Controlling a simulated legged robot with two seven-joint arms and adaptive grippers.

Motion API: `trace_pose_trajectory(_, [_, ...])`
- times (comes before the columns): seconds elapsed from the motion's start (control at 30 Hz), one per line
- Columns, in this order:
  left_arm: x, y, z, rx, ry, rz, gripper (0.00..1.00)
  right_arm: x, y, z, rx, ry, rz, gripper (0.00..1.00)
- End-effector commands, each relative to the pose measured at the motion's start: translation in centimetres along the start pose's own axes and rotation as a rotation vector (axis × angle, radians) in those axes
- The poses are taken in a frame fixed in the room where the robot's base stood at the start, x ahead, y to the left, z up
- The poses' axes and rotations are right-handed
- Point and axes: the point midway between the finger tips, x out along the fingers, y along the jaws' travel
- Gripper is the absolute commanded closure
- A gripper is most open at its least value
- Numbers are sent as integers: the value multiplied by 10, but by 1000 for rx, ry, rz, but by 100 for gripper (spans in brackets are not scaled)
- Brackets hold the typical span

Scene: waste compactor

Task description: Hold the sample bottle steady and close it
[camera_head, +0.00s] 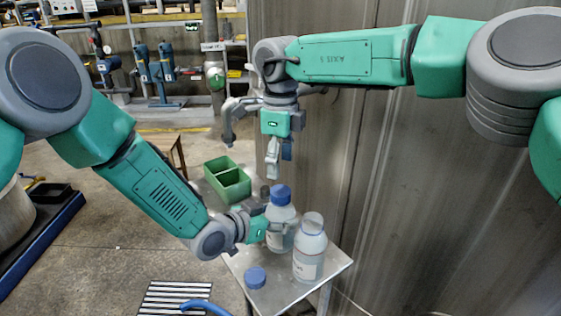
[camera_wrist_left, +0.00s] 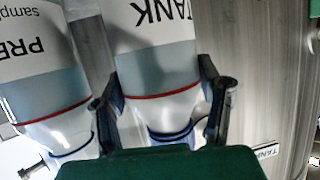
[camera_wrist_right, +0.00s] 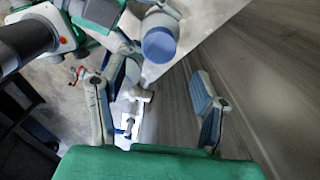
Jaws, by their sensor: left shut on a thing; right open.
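The blue-capped sample bottle (camera_head: 281,240) stands on a small metal table. My left gripper (camera_head: 274,229) is shut around its upper body; in the left wrist view this bottle (camera_wrist_left: 155,60) is upside down in the picture and labelled "TANK". A blue cap (camera_head: 280,194) sits at its top; it also shows in the right wrist view (camera_wrist_right: 159,45). I cannot tell whether it is screwed tight. A second bottle (camera_head: 309,262) stands in front to the right, with a pale top and no blue cap. My right gripper (camera_head: 279,165) is open and empty, above the capped bottle.
A loose blue cap (camera_head: 256,277) lies at the table's (camera_head: 318,283) front left. A green two-compartment bin (camera_head: 228,181) stands behind the bottles. A metal wall (camera_head: 400,190) rises close on the right. A striped grate (camera_head: 170,297) lies on the floor.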

Motion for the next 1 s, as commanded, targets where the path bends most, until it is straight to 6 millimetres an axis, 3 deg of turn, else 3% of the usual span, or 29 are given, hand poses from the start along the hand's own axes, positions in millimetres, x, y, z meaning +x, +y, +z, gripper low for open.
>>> trace_pose_trajectory(0.33, [0,0,0,0,0,0,100,6,0,0,2,1,1,43])
trace_pose_trajectory(0.7, [0,0,0,0,0,0,100,59,0,0,3,2,1,43])
trace_pose_trajectory(1.0, [0,0,0,0,0,0,100,80,0,0,4,0,0,43])
